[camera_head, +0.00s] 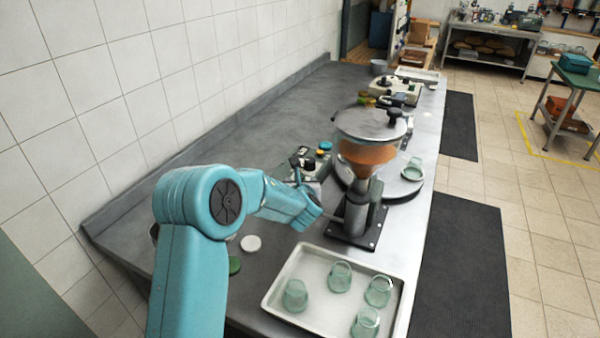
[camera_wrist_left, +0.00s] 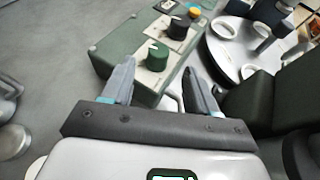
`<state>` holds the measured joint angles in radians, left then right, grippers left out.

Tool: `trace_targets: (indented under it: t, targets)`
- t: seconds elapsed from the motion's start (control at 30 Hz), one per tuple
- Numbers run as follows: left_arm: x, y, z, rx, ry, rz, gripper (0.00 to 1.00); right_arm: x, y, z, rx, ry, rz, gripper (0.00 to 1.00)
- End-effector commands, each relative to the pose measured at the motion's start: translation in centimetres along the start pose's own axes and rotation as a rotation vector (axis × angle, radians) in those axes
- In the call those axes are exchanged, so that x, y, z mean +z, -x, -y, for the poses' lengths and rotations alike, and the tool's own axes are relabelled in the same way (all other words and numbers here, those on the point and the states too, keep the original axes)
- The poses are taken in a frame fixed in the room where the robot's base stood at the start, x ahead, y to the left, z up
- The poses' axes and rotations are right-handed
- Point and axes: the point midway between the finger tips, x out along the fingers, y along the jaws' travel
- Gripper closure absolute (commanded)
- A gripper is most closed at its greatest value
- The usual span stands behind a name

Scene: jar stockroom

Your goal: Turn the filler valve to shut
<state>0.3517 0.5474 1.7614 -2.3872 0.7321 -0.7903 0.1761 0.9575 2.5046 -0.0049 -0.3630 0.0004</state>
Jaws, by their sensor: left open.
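The filler (camera_head: 372,150) stands right of centre in the head view, with an orange-filled cone under a round lid. Below the cone is its upright metal outlet (camera_head: 356,214), on a dark base plate. I cannot clearly make out the valve handle or its angle. My left gripper (camera_wrist_left: 159,68) is open and empty in the wrist view, its fingers spread over the near edge of a green control box (camera_wrist_left: 112,50) with a green knob (camera_wrist_left: 158,55) and a black knob (camera_wrist_left: 179,28). In the head view my wrist hides most of the gripper, just left of the filler. My right gripper is not in view.
A white tray (camera_head: 272,298) with several glass jars lies in front of the filler. A round turntable (camera_head: 398,190) is beside it, carrying a jar (camera_head: 413,170). A white lid (camera_head: 251,243) lies near my arm. The tiled wall bounds the bench on the left.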

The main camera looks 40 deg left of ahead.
Motion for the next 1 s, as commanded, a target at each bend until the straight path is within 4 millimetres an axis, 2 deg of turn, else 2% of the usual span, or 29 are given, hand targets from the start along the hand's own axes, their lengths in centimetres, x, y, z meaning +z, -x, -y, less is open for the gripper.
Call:
trace_targets:
  t: [0.1,0.3,0.5,0.77,0.8,0.93,1.0]
  targets:
    - [0.2,-2.9,-0.1,0.003,0.001,-0.002,0.41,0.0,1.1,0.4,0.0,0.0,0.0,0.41]
    - [0.3,-6.4,-0.1,0.001,0.001,0.0,0.41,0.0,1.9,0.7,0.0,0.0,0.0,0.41]
    - [0.2,-7.9,-0.1,0.001,0.0,0.0,0.41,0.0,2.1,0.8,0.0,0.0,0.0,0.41]
    - [0.2,-8.0,-0.1,0.0,0.001,0.0,0.41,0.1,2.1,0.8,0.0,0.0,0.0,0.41]
    - [0.2,-8.0,-0.1,0.0,0.001,0.0,0.48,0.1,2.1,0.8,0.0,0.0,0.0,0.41]
    - [0.2,-8.0,-0.1,0.0,0.001,0.0,0.9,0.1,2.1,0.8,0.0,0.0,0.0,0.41]
    - [0.2,-8.0,-0.1,0.0,0.001,0.0,0.93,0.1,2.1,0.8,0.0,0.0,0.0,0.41]
